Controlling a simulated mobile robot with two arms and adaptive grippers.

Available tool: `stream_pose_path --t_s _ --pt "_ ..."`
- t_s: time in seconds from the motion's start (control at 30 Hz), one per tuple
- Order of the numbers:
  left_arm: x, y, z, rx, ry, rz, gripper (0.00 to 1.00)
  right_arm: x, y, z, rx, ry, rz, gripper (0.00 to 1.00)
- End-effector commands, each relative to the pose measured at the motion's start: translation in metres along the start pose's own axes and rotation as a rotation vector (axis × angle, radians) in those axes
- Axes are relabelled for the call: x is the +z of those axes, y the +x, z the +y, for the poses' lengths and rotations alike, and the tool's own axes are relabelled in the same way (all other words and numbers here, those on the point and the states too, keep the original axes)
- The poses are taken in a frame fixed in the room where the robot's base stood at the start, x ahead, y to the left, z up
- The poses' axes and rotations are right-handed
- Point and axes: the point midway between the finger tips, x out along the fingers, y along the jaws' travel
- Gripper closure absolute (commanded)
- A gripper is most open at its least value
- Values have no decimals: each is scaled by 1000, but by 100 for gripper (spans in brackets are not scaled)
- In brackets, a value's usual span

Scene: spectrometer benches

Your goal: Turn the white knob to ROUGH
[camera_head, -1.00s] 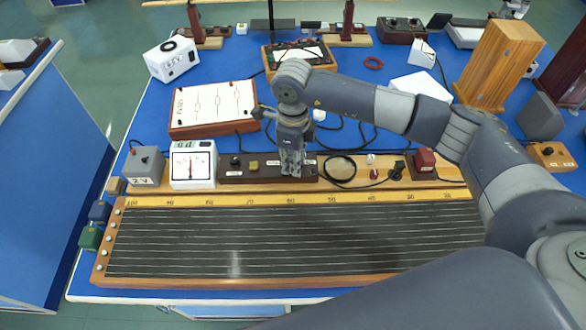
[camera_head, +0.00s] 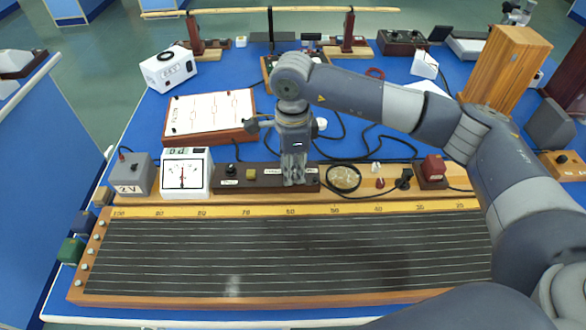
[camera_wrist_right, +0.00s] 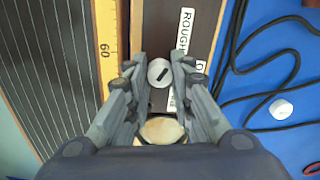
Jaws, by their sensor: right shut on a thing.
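The white knob (camera_wrist_right: 160,72) sits on a dark brown wooden strip (camera_head: 256,185), with a black mark slanted across its top in the right wrist view. A ROUGH label (camera_wrist_right: 186,32) is beside it on the strip. A second label (camera_wrist_right: 196,69) is partly hidden by a finger. My right gripper (camera_head: 293,183) points down at the right part of the strip. In the right wrist view its fingers (camera_wrist_right: 158,70) are on both sides of the knob, shut on it. The knob is hidden behind the gripper in the head view. My left gripper is not in view.
A meter (camera_head: 184,173) and a grey 2 V box (camera_head: 131,175) stand left of the strip. A long wire board (camera_head: 290,250) lies in front. A white-topped board (camera_head: 209,112) lies behind.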

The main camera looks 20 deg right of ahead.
Motion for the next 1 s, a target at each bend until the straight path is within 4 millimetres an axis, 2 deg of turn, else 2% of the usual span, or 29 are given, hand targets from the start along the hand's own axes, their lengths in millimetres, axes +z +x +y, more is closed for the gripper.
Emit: stream_pose_path --t_s 0.23,0.27,0.33,0.37,0.77,0.87,1.0 --pt "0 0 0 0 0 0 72 1 -1 0 -1 0 -2 100" --pt "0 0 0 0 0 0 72 1 -1 0 -1 0 -2 76" --pt "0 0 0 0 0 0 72 1 -1 0 -1 1 -2 60" --pt "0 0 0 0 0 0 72 1 -1 0 -1 1 -2 57" --pt "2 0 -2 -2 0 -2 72 1 -6 0 -2 1 -2 57" --pt "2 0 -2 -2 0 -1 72 1 -19 -1 -4 1 -3 57" --pt "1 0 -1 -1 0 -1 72 1 -48 -1 -6 1 -3 57"
